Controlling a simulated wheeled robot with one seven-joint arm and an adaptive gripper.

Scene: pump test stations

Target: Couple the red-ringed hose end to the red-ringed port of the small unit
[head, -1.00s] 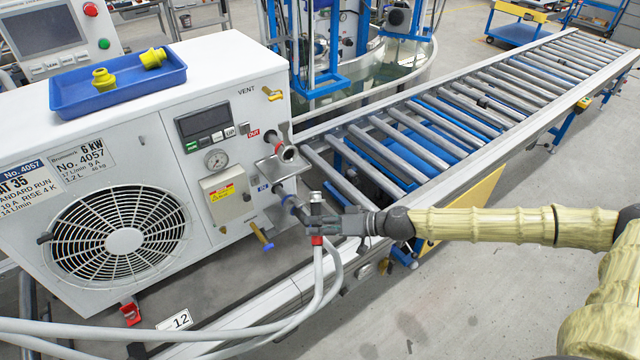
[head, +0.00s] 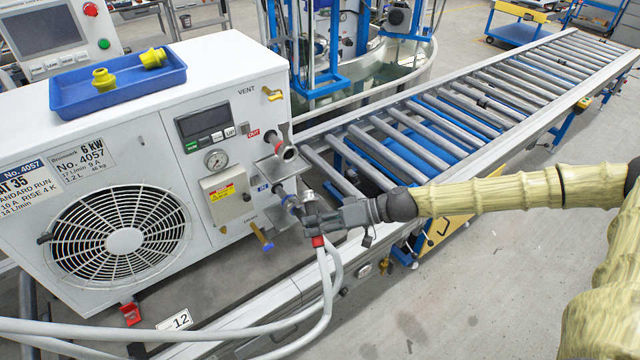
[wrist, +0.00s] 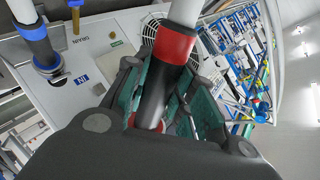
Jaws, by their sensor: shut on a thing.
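The small unit (head: 150,75) is a white cabinet with a fan grille. Its outlet port (head: 288,152), beside a red OUT label (head: 253,133), points toward the conveyor and its mouth looks open. Below it is the inlet port with a blue ring (head: 290,202); the wrist view shows a blue-ringed fitting (wrist: 36,32) there. My gripper (head: 325,217) is shut on the red-ringed hose end (head: 318,241), just right of the inlet and below the outlet. The red ring also shows in the wrist view (wrist: 172,42). The hose end is apart from the outlet port.
Grey hoses (head: 200,330) loop across the front. A roller conveyor (head: 450,120) runs behind my gripper to the back right. A blue tray (head: 118,82) with yellow caps sits on the unit.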

